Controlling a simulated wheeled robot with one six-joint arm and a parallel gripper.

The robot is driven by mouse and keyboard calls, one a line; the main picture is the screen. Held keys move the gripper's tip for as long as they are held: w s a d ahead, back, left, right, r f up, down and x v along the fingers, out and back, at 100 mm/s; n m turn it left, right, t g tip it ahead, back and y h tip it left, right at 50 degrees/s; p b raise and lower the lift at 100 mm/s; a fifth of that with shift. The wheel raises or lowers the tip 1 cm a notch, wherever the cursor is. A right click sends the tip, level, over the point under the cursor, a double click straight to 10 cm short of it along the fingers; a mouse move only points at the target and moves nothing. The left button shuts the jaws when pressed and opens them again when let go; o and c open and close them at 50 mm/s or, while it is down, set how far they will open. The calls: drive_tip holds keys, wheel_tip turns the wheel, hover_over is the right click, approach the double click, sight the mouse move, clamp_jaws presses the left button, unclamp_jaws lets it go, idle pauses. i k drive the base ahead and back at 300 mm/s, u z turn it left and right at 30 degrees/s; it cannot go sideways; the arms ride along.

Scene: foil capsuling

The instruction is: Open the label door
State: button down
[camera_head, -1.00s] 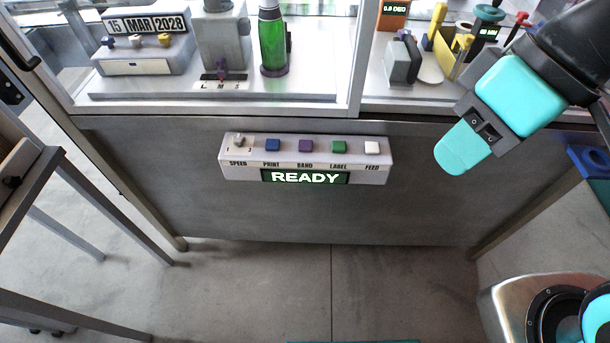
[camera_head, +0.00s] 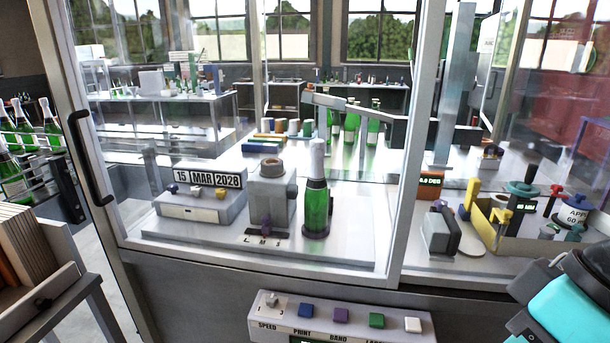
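A tall framed glass door (camera_head: 240,20) stands in the left and middle of the head view, in front of a bench. Its black bar handle (camera_head: 88,160) is on its left frame. The door looks closed. No lettering on it shows to mark it as the label door. My gripper (camera_head: 517,339) is at the bottom right corner, mostly cut off by the frame edge. It is far from the handle, across the front of the bench. Its fingertips are out of frame, so its opening does not show.
A button panel (camera_head: 340,320) juts from the bench front below the door. Behind the glass stand a date printer (camera_head: 195,200) and a green bottle (camera_head: 316,205). A wooden rack (camera_head: 30,250) stands at the left. Yellow-handled tools (camera_head: 500,228) are at the right.

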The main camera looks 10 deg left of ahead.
sight(435, 13)
drive_tip(key=k, duration=0.5)
drive_tip(key=u, duration=0.8)
drive_tip(key=i, duration=1.4)
drive_tip(key=z, duration=0.1)
